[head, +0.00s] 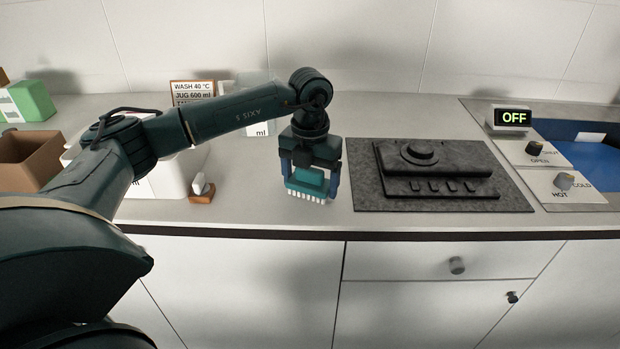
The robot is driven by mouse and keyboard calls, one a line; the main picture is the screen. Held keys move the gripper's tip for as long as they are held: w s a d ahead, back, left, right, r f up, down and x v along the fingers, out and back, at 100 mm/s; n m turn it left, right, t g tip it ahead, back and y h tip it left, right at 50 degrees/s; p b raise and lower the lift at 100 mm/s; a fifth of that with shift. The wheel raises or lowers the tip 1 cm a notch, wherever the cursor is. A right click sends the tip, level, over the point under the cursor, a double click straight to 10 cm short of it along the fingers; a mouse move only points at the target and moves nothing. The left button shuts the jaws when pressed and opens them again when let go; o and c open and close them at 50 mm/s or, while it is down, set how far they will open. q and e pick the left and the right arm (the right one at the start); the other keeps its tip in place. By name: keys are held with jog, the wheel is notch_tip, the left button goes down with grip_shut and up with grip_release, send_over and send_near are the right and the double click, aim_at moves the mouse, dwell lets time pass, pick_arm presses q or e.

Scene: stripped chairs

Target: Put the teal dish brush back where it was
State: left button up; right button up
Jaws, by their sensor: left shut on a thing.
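The teal dish brush (310,184) is in the jaws of my left gripper (312,176), with its pale bristles pointing down. The gripper is shut on it above the counter near the front edge, just left of the dark speckled mat. I cannot tell whether the bristles touch the counter. My left arm reaches in from the left and hides part of the counter behind it. My right gripper is out of view.
The dark mat (520,196) bears a black slab-like object (440,172). A sink (560,150) with labelled knobs and an "OFF" display (512,118) is at right. A cardboard box (30,160), green-and-white box (30,101), white container (168,180) and small wooden block (202,196) stand left.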

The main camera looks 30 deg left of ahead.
pick_arm(q)
jog(key=shift+f, duration=0.1)
jog(key=shift+f, duration=0.15)
jog(key=o, duration=0.9)
jog(key=shift+r, duration=0.35)
notch_tip(320, 180, up, 12)
jog(key=shift+f, duration=0.15)
